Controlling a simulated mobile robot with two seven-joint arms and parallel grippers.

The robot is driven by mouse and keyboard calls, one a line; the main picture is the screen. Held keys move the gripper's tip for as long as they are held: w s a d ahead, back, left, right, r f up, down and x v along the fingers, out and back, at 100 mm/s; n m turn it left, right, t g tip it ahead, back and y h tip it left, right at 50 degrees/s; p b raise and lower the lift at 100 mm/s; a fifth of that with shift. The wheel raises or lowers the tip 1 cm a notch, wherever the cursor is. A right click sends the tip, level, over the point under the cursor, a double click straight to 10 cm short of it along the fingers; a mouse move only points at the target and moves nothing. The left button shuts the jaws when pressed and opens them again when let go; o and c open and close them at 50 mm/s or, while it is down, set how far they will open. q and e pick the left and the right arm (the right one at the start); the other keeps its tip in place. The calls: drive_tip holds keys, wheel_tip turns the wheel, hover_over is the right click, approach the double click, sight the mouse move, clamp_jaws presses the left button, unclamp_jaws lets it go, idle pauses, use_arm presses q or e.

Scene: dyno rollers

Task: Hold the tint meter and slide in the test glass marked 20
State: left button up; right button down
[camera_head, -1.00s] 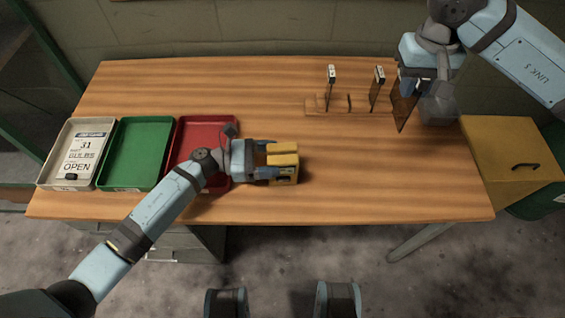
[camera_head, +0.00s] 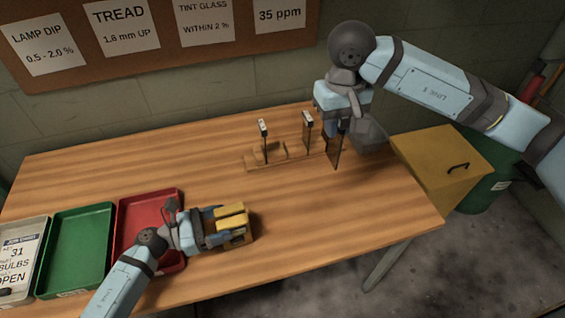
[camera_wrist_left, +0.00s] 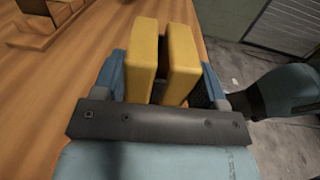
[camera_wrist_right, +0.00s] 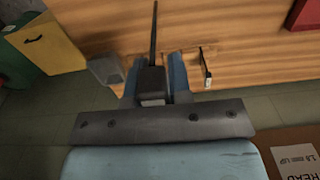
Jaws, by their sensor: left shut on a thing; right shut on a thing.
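My right gripper (camera_head: 338,122) is shut on the block-like top of a dark glass (camera_head: 337,150), which hangs upright just right of the rack. The right wrist view shows this glass edge-on (camera_wrist_right: 154,35); its marking is hidden. Two other tagged glasses (camera_head: 264,142) (camera_head: 307,134) stand in the wooden rack (camera_head: 255,166); their tags are unreadable.
Red (camera_head: 133,212), green (camera_head: 76,240) and pale (camera_head: 24,236) trays stand at the left; the pale one has a card on it. A yellow bin (camera_head: 436,165) stands beyond the table's right edge. The table between meter and rack is clear.

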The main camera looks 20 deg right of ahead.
drive_tip(key=a+f+m, duration=0.1)
drive_tip(key=a+m, duration=0.7)
drive_tip(key=a, duration=0.3)
drive_tip(key=m, duration=0.9)
hover_over(233, 218)
drive_tip(key=w, duration=0.1)
wheel_tip(233, 218, down, 8)
drive_tip(key=shift+a, duration=0.2)
drive_tip(key=shift+f, duration=0.7)
idle(0.7)
drive_tip(key=shift+f, duration=0.35)
drive_tip(key=shift+f, duration=0.3)
idle(0.4)
drive_tip(key=shift+f, duration=1.35)
drive_tip(key=shift+f, duration=0.4)
drive_tip(key=shift+f, duration=0.75)
